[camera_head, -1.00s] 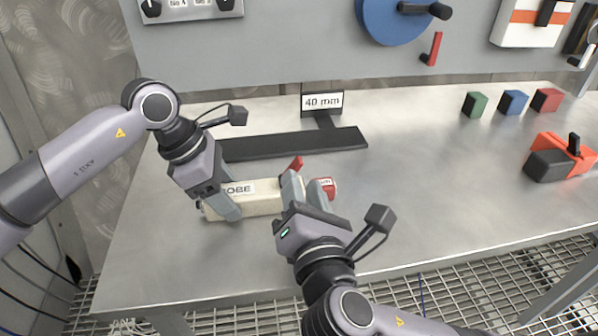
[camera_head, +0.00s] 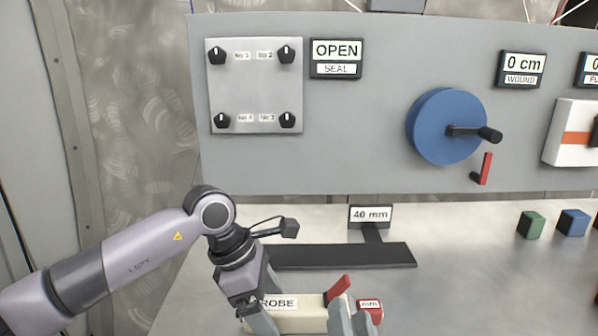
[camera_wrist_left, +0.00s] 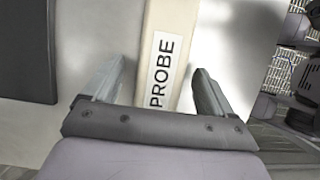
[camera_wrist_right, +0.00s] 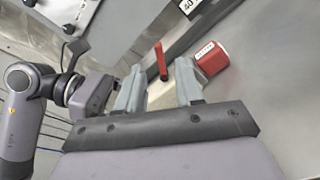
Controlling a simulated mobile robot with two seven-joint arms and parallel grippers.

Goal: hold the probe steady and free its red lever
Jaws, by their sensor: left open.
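The cream probe (camera_head: 300,318) lies on the steel table with its label up, its lower part cut off by the head view's bottom edge. Its red lever (camera_head: 339,288) stands up at a slant, near the red end block (camera_head: 370,305). My left gripper (camera_head: 262,318) is open. In the left wrist view its fingers stand on both sides of the probe (camera_wrist_left: 168,40), with gaps. My right gripper (camera_head: 351,315) shows only its fingers in the head view. In the right wrist view its fingertips are apart, with the lever (camera_wrist_right: 160,60) between them and the end block (camera_wrist_right: 211,58) beside one finger.
A dark flat bar (camera_head: 345,256) with a 40 mm sign (camera_head: 371,214) lies behind the probe. Green (camera_head: 531,225) and blue (camera_head: 573,222) blocks stand at the right. The wall panel carries a blue crank wheel (camera_head: 440,125), knobs and an OPEN sign (camera_head: 336,50). The table's right middle is clear.

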